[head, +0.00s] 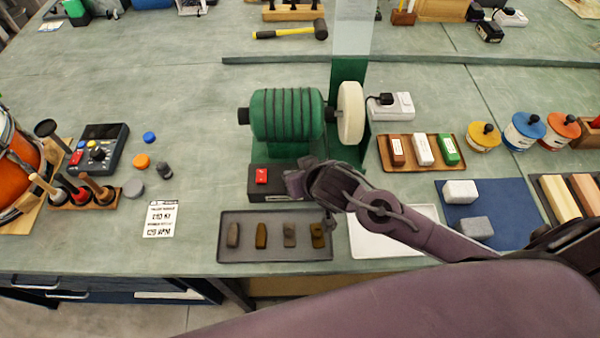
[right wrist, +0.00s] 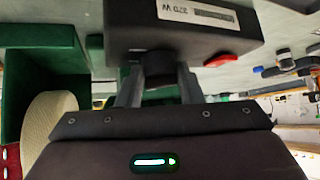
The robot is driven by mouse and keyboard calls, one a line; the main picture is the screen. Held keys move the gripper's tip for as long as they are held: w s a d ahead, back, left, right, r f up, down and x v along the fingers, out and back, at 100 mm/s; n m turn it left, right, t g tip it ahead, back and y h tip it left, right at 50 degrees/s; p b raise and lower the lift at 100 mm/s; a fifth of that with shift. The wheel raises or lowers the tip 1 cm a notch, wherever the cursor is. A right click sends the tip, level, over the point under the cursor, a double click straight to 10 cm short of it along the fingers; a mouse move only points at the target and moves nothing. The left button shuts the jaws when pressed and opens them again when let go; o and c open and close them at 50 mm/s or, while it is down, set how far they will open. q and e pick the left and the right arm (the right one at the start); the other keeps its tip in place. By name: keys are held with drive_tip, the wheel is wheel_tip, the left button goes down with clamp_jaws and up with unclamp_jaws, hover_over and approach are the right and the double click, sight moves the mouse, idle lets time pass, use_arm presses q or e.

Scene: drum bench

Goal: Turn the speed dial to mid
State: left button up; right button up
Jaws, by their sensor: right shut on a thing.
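In the right wrist view the base (right wrist: 185,25), with a "370 W" label, and the red switch (right wrist: 219,60) are close ahead. My right gripper (head: 296,184) is at the base's front right; in its wrist view its fingers (right wrist: 158,78) are closed on a small dark part against the base, apparently the speed dial. The fingers mostly hide it, so its pointer and setting cannot be read. My left gripper is not in view.
A dark tray (head: 275,256) with several small blocks lies in front of the base. A white tray (head: 364,243) lies partly under my right arm. A cream wheel (head: 351,113) stands right of the drum. A control box (head: 98,150) sits at left.

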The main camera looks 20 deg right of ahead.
idle(0.5)
drive_tip(key=o, duration=0.9)
drive_tip(key=shift+o, duration=0.2)
drive_tip(key=a+b+v, duration=0.1)
drive_tip(key=v, duration=0.6)
drive_tip(key=shift+s+d+r, duration=0.25)
drive_tip(key=shift+s+d, duration=0.05)
drive_tip(key=shift+d, duration=0.2)
